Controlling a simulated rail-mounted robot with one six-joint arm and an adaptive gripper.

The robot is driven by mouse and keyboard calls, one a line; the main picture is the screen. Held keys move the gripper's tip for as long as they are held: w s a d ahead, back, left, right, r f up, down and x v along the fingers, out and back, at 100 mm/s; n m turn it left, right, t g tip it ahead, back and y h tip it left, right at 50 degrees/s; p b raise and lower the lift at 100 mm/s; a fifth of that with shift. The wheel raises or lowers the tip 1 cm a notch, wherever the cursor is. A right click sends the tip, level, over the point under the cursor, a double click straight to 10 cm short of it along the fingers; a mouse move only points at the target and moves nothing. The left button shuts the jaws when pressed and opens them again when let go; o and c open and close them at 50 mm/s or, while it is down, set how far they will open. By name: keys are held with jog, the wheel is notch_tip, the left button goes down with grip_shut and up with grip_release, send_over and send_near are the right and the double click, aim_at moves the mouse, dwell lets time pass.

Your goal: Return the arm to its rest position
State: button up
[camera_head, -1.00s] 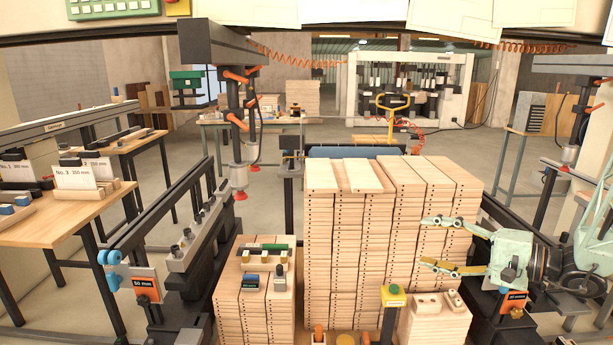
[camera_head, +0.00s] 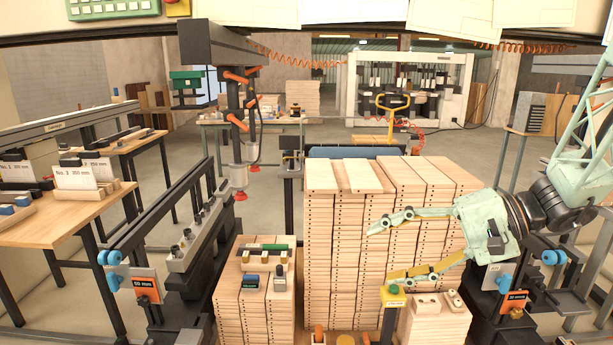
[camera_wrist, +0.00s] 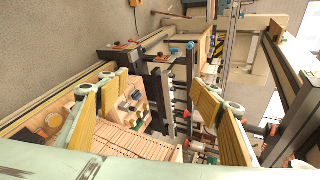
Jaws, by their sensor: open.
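My gripper (camera_head: 398,247) is open and empty. In the head view it comes in from the right, its pale green fingers with yellow pads pointing left in front of the tall stacks of drilled boards (camera_head: 333,240). Part of the right-hand stacks is hidden behind it. My wrist and pale green arm link reach up to the right edge of the picture. In the wrist view the two finger pads (camera_wrist: 166,122) stand wide apart, with nothing between them but the distant scene. Board ends (camera_wrist: 135,143) show below and between the fingers.
A yellow-topped post (camera_head: 393,297) and a low board stack (camera_head: 436,318) stand just below my gripper. A smaller stack (camera_head: 255,308) carries small tools. Black rails with 50 mm tags (camera_head: 146,284) flank the stacks. Open floor (camera_head: 460,150) lies behind.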

jog(key=s+a+r+n+g+h, duration=0.2)
jog(key=s+h, duration=0.1)
jog(key=s, duration=0.8)
jog(key=s+a+r+n+g+h, duration=0.1)
jog(key=s+a+h, duration=0.15)
jog(key=s, duration=0.85)
jog(key=s+d+r+n+t+h, duration=0.1)
jog(key=s+d+r+t+h, duration=0.2)
jog(key=s+d+h, duration=0.3)
jog(key=shift+s+d+r+n+t, duration=0.4)
jog(key=shift+s+d, duration=0.55)
jog(key=shift+s, duration=0.85)
jog(key=shift+h, duration=0.25)
jog(key=shift+d, duration=0.1)
